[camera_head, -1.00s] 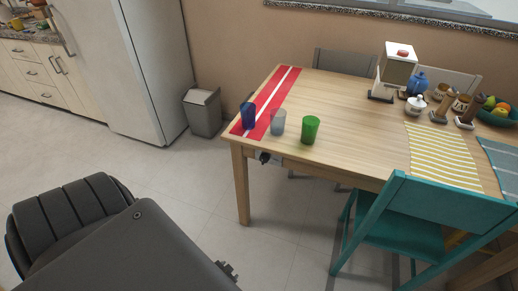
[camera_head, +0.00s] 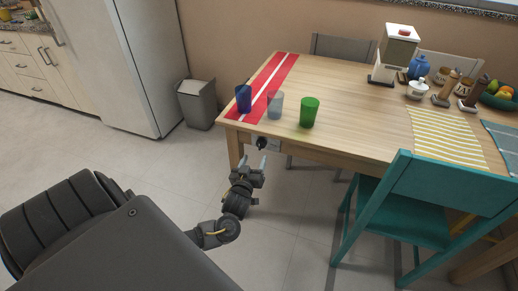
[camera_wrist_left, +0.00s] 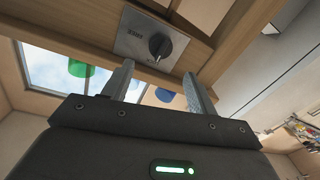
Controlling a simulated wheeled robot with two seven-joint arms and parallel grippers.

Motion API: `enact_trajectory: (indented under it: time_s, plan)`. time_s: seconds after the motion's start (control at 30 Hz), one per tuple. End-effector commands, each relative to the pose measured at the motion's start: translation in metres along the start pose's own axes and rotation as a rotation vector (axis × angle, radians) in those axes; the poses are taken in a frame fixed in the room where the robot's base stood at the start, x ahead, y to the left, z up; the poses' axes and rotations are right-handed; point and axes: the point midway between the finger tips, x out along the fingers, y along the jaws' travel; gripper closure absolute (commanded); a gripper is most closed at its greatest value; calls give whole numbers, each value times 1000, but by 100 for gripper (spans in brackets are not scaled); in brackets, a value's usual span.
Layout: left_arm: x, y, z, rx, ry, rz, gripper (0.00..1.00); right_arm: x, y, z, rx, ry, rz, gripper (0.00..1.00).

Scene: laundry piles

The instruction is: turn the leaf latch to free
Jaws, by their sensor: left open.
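The leaf latch (camera_wrist_left: 159,46) is a dark round knob on a grey metal plate (camera_wrist_left: 133,40), fixed to the wooden edge of the table. In the head view the latch (camera_head: 262,143) sits under the table's front left edge. My left gripper (camera_head: 255,162) is just below and in front of it. In the left wrist view the two fingers of the left gripper (camera_wrist_left: 160,85) are apart with nothing between them, and the knob lies beyond the tips, roughly between them. No contact with the knob shows. My right gripper is not in view.
The wooden table (camera_head: 345,105) bears a blue cup (camera_head: 243,98), a clear cup (camera_head: 275,104) and a green cup (camera_head: 309,112) near its left end. A teal chair (camera_head: 440,205) stands at the right front. A grey bin (camera_head: 198,104) stands left of the table.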

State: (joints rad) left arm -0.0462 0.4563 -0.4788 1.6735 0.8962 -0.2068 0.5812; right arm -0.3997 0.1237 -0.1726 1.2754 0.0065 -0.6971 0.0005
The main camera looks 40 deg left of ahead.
Motion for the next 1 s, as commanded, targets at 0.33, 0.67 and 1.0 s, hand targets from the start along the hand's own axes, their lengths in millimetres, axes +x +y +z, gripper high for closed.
enact_trajectory:
  time_s: [0.33, 0.67, 1.0]
  plan:
    - [60, 0, 1, 4, 0, 1, 42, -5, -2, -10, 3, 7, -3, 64]
    - [75, 0, 1, 2, -3, 1, 42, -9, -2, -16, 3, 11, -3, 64]
    - [75, 0, 1, 2, -3, 1, 66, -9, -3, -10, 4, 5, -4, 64]
